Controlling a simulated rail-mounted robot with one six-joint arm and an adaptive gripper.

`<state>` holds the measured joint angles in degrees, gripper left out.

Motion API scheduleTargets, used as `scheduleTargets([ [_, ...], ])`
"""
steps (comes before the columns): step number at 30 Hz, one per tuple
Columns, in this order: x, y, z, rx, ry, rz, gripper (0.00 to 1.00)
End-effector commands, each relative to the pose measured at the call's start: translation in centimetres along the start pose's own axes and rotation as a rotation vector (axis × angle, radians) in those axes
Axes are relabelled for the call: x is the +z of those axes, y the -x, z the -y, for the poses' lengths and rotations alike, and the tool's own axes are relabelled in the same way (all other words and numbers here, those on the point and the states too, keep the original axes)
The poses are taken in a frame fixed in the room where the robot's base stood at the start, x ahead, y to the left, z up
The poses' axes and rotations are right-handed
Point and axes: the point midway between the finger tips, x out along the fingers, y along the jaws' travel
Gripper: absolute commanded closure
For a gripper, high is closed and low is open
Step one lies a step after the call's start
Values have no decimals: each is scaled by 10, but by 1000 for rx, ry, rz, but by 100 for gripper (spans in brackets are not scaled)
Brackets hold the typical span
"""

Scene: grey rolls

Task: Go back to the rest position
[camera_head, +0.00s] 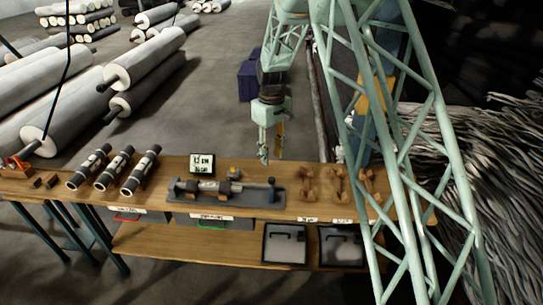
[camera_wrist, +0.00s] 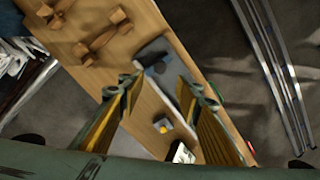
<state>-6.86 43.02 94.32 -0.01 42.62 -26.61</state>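My gripper (camera_head: 270,146) hangs above the back edge of the wooden workbench (camera_head: 150,192), behind the grey tray (camera_head: 262,199). In the wrist view my gripper (camera_wrist: 160,88) shows two well-parted fingers with yellow inner faces and nothing between them. A grey roll with a dark end lies on wooden supports in the tray. The tray also shows in the wrist view (camera_wrist: 152,50), partly hidden by the fingers. My arm comes down from the top of the head view.
Several dark-ended rolls (camera_head: 117,170) lie at the bench's left. A small display (camera_head: 202,164) stands behind the tray. Wooden pieces (camera_head: 307,185) stand at the right. Large rolls (camera_head: 145,60) lie on the floor behind. A green lattice frame (camera_head: 410,150) crosses the right side.

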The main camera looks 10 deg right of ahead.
Motion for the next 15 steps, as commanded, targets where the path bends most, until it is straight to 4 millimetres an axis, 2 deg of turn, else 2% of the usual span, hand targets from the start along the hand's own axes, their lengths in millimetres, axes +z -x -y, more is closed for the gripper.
scheduleTargets([
  [8, 0, 0, 0, 0, 0, 0, 68],
  [15, 8, 18, 1, 4, -13, -9, 68],
])
